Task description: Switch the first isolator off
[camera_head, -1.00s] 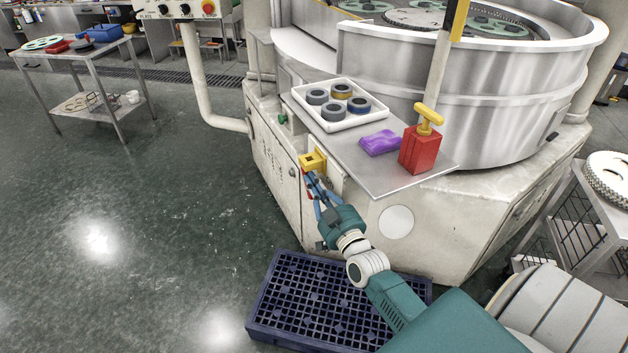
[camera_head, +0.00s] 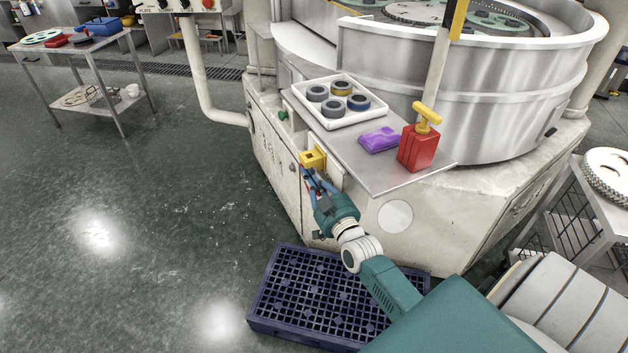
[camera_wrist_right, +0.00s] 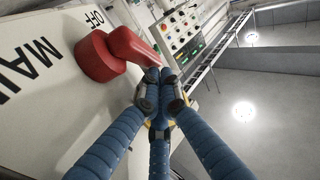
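A red rotary isolator handle (camera_wrist_right: 102,55) sits on a pale panel in the right wrist view. Its lever points right in that picture, towards my fingertips. "OFF" is printed above the knob, and part of a word starting "MAI" is beside it. My right gripper (camera_wrist_right: 165,78) has its blue fingers drawn together, with the tips close beside the lever's end; contact cannot be told. In the head view my right gripper (camera_head: 306,174) is at the machine's front, just below a yellow box-like part (camera_head: 312,159). The handle is not clear there. My left gripper is out of view.
A metal shelf (camera_head: 400,182) juts out above my right gripper, holding a white tray (camera_head: 338,123) of rings, a purple packet (camera_head: 379,140) and a red can (camera_head: 417,149). A blue grated crate (camera_head: 262,318) lies on the floor below my arm. Floor at left is clear.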

